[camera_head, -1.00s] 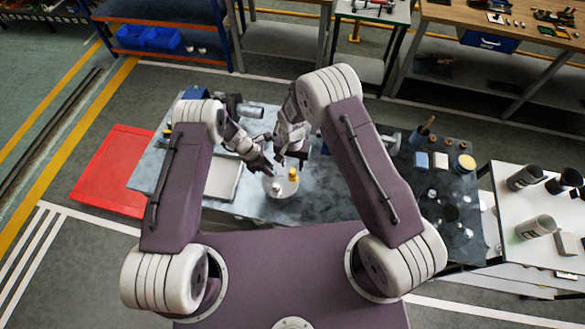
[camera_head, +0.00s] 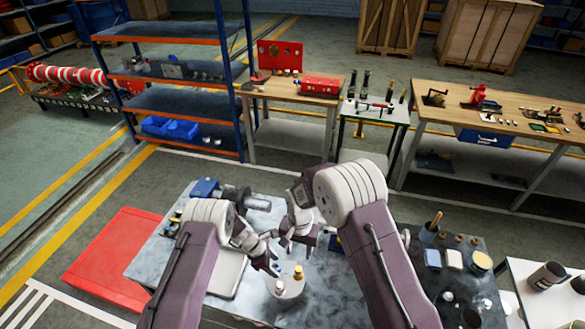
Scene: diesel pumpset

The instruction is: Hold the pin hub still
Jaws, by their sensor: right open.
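What I take for the pin hub is a pale round disc (camera_head: 287,290) on the blue-grey table (camera_head: 322,300). It carries a yellow upright pin (camera_head: 298,273) and a small whitish piece (camera_head: 279,288). My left gripper (camera_head: 271,266) is dark and hangs at the disc's upper-left side; whether it touches the disc or is open or shut is too small to tell. My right gripper (camera_head: 298,245) is open, just above and behind the disc in the picture. The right arm covers part of the table to the right.
A pale flat tray (camera_head: 228,273) lies left of the disc. A grey cylindrical machine part (camera_head: 258,203) is behind it. A dark surface at right holds a cup (camera_head: 429,233) and several small jars.

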